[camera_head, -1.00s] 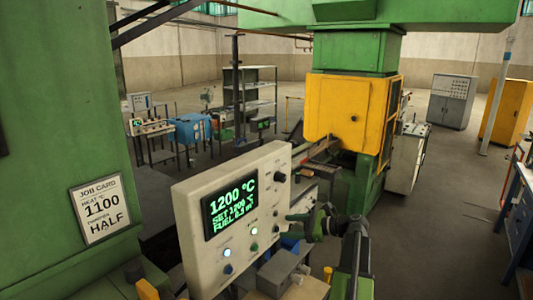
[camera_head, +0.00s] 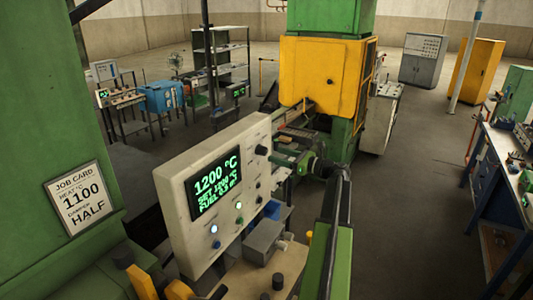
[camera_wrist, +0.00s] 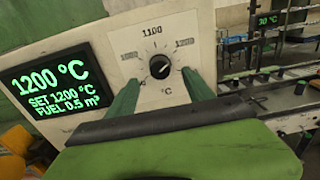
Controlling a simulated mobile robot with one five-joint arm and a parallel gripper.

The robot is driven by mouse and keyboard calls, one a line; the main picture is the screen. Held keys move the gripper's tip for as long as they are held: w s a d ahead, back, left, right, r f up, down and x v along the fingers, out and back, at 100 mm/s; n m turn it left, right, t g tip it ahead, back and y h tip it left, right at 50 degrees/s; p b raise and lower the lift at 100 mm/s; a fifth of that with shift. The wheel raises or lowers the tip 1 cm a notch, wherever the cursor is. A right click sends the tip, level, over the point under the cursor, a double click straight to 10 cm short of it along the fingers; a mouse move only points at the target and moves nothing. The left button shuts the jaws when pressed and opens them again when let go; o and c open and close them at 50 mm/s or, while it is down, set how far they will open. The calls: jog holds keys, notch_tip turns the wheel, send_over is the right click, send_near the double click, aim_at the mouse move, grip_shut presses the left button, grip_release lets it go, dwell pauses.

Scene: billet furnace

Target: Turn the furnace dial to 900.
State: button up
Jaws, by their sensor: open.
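The furnace dial is a black knob (camera_wrist: 160,67) with a white mark on a pale plate. In the head view the dial (camera_head: 261,150) is the top knob on the cream panel (camera_head: 175,200). The display (camera_head: 215,184) reads 1200 °C, SET 1200 °C. My gripper (camera_wrist: 161,82) is open, its green fingers low on either side of the dial, with no clear contact. In the head view my gripper (camera_head: 285,160) is just right of the dial.
Other knobs and lit buttons (camera_head: 215,244) sit lower on the panel. A job card (camera_head: 78,198) at left reads 1100 and HALF. A grey box (camera_head: 264,241) stands below the panel. A blue workbench (camera_head: 505,190) is at right, with open floor before it.

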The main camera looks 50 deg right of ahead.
aim_at(266, 152)
jog(key=x, duration=0.5)
jog(key=shift+w, duration=0.3)
jog(key=shift+c, duration=0.4)
grip_shut()
